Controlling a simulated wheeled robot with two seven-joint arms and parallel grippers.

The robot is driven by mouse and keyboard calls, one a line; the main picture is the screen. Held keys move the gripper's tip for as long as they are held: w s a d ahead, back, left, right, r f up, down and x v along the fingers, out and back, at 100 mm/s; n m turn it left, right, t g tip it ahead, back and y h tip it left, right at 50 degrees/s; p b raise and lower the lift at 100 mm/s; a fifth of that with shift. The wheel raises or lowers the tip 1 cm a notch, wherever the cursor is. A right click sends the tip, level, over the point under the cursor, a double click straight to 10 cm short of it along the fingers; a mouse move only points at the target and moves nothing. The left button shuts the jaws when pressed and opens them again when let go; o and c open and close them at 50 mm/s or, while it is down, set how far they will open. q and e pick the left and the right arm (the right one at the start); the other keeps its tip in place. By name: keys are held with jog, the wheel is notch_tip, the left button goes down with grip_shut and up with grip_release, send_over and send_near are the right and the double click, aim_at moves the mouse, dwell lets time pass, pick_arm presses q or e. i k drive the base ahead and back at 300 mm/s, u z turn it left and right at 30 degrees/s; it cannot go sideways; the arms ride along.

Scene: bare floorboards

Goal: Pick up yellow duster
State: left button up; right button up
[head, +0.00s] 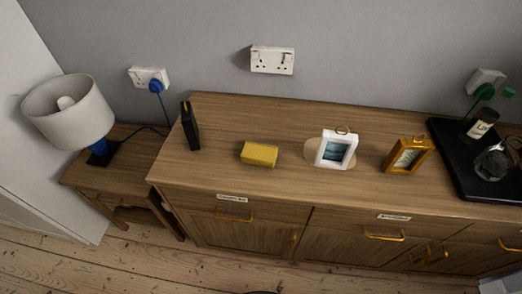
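The yellow duster (259,154) is a small block-shaped thing lying on top of the wooden sideboard (225,118), left of the middle of the head view. Nothing touches it, and its top and front side show clearly. Neither of my grippers is in view.
A black upright object (190,126) stands left of the duster. A white picture frame (336,150) and a wooden frame (407,155) stand to its right. A black tray (459,171) holds a bottle (480,126) at far right. A lamp (70,112) stands on a low side table (129,150).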

aim_at(256, 153)
jog(key=u, duration=2.15)
jog(key=k, duration=1.5)
jog(key=z, duration=1.85)
jog(key=i, duration=0.5)
jog(key=u, duration=0.1)
